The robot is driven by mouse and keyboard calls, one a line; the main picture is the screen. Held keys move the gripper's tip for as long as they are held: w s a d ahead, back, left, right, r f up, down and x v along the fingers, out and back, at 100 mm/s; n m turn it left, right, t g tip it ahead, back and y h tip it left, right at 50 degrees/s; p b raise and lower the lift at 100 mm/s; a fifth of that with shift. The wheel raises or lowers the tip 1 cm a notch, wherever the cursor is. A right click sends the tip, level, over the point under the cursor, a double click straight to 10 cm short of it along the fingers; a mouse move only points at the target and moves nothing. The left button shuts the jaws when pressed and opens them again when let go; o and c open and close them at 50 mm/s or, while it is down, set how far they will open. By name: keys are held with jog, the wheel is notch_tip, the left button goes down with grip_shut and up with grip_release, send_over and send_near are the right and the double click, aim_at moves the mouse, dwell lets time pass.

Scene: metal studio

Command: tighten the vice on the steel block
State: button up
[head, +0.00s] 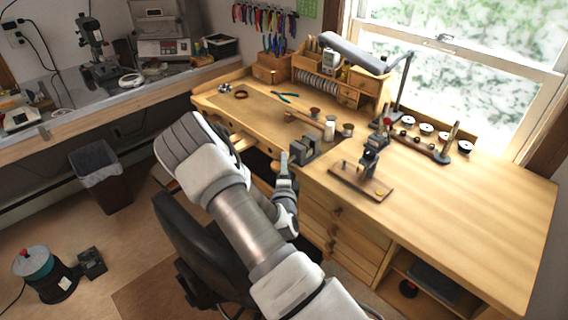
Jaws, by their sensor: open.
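The vice (304,149) is a small dark grey metal tool at the front edge of the wooden workbench, left of its middle. I cannot make out the steel block apart from the vice's own grey jaws at this size. My gripper (285,158) is in front of the vice, just left of it in the picture, pointing up towards its near side. It is open. I cannot tell whether its fingers touch the vice or surround its handle. My own white arm crosses the view and hides part of the bench's front.
The wooden workbench (470,199) has clear room at right. A small tool on a wooden base (362,183) stands right of the vice. Small jars (329,128) stand behind it. A dark chair (190,246) is beneath my arm. A lamp (404,88) stands at the back.

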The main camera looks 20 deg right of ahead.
jog(key=shift+w+d, duration=0.15)
jog(key=shift+w, duration=0.15)
grip_shut()
jog(key=shift+f+b, duration=0.15)
jog(key=shift+b, duration=0.15)
jog(key=shift+f+m+t+h+b, duration=0.1)
jog(key=shift+m+t+h+b, duration=0.2)
jog(key=shift+m+t+b, duration=0.25)
jog(key=m+t+h+b, duration=0.1)
jog(key=m+b, duration=0.2)
jog(key=shift+f+h, duration=0.1)
jog(key=shift+h, duration=0.3)
jog(key=m+t+h+b, duration=0.1)
jog(key=m+h+b, duration=0.2)
jog(key=m+h, duration=0.1)
jog(key=shift+m+b, duration=0.3)
jog(key=shift+m, duration=0.45)
jog(key=shift+r+m+g+h+b, duration=0.1)
jog(key=shift+m+g+h+b, duration=0.45)
jog(key=shift+m+h, duration=0.75)
jog(key=shift+r+m+g+h+b, duration=0.1)
jog(key=shift+m+g+h+b, duration=0.1)
jog(key=shift+m+h+b, duration=1.05)
